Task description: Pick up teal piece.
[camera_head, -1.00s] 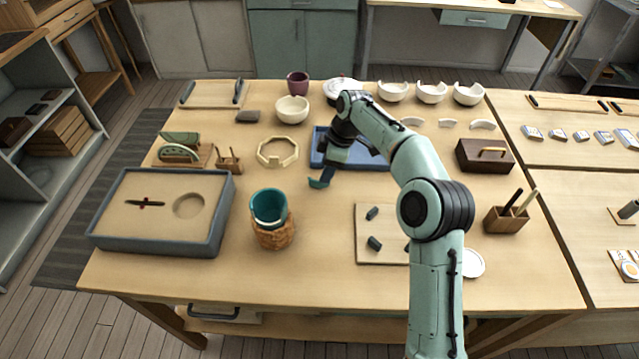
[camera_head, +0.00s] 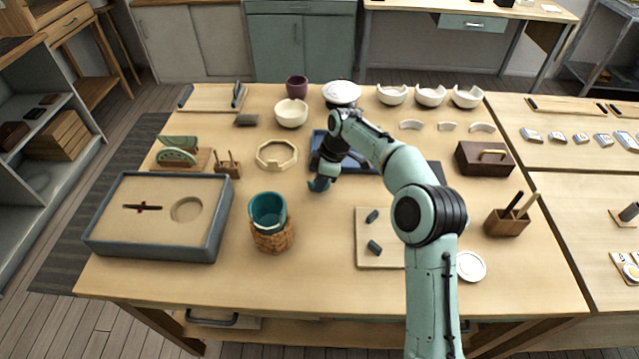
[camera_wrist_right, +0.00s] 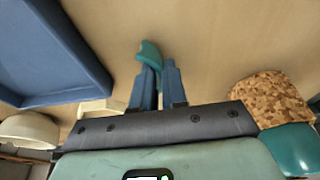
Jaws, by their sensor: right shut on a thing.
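The teal piece (camera_wrist_right: 150,54) is a small curved shard. In the right wrist view it sits at the tips of my right gripper (camera_wrist_right: 160,82), whose two fingers are shut on it. In the head view the teal piece (camera_head: 318,185) shows just below my right gripper (camera_head: 322,178), in front of the blue tray. Whether it touches the table cannot be told. A teal cup (camera_head: 268,211) with a broken-looking rim stands in a cork holder (camera_head: 273,238) to the left and nearer; both also show at the right of the wrist view. My left gripper is not in view.
The blue tray (camera_head: 316,150) lies behind my right gripper. An octagonal cream ring (camera_head: 277,156) lies to its left. A grey-rimmed box (camera_head: 207,240) stands at the left, and a board with dark pieces (camera_head: 380,258) lies nearer. Table between cup and board is clear.

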